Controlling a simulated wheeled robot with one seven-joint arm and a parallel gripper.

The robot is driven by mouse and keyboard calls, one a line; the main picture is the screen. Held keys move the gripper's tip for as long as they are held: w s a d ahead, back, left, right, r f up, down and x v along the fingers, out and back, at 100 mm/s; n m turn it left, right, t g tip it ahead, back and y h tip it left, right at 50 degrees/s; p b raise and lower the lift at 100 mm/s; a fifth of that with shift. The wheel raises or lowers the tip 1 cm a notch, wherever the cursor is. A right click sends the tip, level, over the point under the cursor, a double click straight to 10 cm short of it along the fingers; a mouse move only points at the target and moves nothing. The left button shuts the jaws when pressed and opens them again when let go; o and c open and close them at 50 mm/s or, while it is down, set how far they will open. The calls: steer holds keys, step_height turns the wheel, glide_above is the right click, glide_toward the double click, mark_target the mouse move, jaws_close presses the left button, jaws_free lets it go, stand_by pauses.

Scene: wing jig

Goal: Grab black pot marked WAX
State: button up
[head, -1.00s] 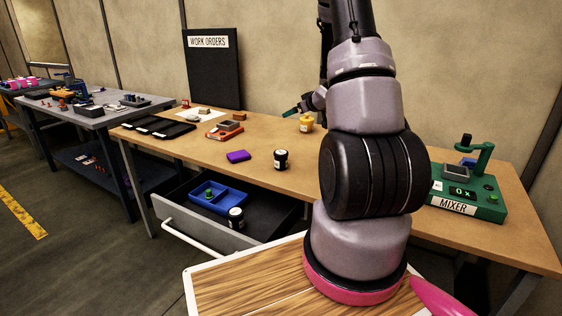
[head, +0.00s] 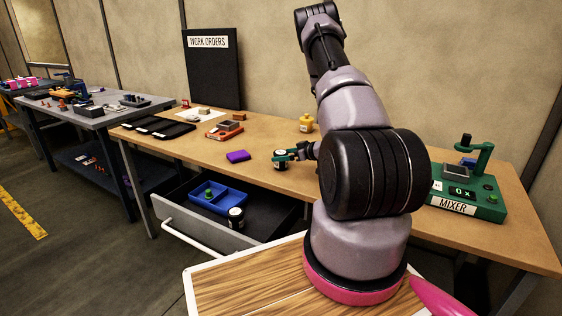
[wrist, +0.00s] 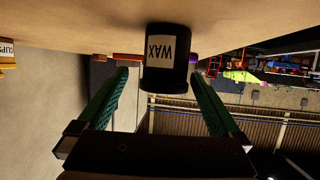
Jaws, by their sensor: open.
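The black pot marked WAX (wrist: 168,78) shows in the wrist view, upside down in the picture, its white label facing me. It stands on the wooden bench, where the head view also shows it (head: 281,164), partly covered by my gripper. My gripper (wrist: 158,84) is open, its green fingers one on each side of the pot in the picture, with gaps between each finger and the pot. In the head view my gripper (head: 284,155) is at the pot. I cannot tell how far the fingertips reach along its sides.
A second dark pot (head: 236,218) is in the open drawer, next to a blue divided tray (head: 231,203). The green mixer (head: 478,204) is at right.

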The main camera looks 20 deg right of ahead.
steer(key=x, duration=0.4)
steer(key=shift+s+a, duration=0.25)
steer(key=shift+a, duration=0.05)
steer(key=shift+w+a+f, duration=0.2)
steer(key=shift+w+f, duration=0.1)
steer(key=shift+w, duration=0.2)
steer(key=c, duration=1.5)
